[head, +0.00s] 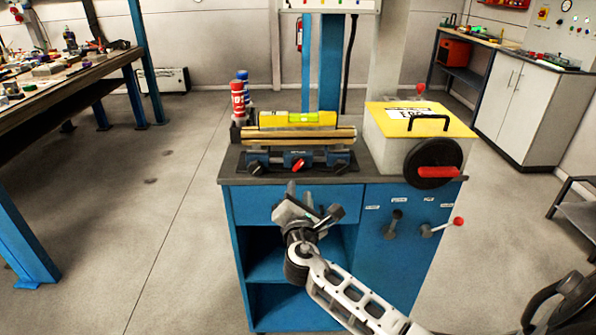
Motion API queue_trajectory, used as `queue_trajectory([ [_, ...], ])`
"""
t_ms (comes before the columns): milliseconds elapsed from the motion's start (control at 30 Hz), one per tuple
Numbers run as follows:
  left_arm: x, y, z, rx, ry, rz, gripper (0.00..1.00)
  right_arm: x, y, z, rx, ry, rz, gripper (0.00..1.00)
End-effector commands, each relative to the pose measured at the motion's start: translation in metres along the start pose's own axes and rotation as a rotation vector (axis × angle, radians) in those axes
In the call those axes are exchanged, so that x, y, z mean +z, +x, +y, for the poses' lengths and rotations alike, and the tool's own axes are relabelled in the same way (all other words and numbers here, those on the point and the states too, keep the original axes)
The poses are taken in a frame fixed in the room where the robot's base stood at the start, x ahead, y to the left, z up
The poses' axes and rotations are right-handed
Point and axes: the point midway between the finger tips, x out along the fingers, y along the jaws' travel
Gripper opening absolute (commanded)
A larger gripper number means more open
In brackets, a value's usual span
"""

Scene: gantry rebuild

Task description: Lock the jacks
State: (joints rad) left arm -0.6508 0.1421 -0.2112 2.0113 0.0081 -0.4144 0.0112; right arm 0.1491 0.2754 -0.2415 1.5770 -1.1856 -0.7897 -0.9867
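A blue cabinet (290,204) stands in front of me in the head view. On its front right are a lever with a dark knob (393,225) and a lever with a red ball end (442,228), with small white labels above them. Which parts are the jacks I cannot tell for certain. My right gripper (310,213) is in front of the cabinet's upper drawer, left of both levers. Its dark fingertips look spread, with nothing visible between them. It hides part of the drawer and the open shelf. My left gripper is out of view.
On the cabinet top are a clamp fixture (298,162) with a yellow level (298,119) and a yellow-lidded box (417,130) with a red-handled black wheel (434,165). A workbench (75,68) stands left. Open floor (150,200) lies between.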

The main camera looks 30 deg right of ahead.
Motion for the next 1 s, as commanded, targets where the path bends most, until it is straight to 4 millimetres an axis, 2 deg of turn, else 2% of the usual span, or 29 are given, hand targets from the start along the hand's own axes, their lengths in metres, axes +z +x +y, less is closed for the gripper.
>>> queue_trajectory([
  [33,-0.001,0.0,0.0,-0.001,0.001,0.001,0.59,0.001,0.013,0.001,0.0,-0.001,-0.002,0.33],
  [200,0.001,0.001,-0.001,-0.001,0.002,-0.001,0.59,0.001,0.05,0.0,-0.002,0.002,-0.002,0.33],
  [400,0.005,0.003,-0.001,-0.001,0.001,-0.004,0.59,-0.001,0.083,-0.001,-0.001,0.002,0.0,0.33],
  [600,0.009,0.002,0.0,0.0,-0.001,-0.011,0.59,-0.001,0.098,-0.001,0.0,0.003,0.002,0.33],
  [900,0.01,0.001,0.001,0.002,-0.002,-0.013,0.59,-0.001,0.1,-0.001,0.0,0.003,0.002,0.33],
  [933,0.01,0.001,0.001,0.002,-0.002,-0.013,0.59,-0.001,0.1,-0.001,0.0,0.003,0.002,0.27],
  [1000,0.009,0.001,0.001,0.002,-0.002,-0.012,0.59,-0.001,0.1,-0.001,0.0,0.003,0.002,0.08],
])
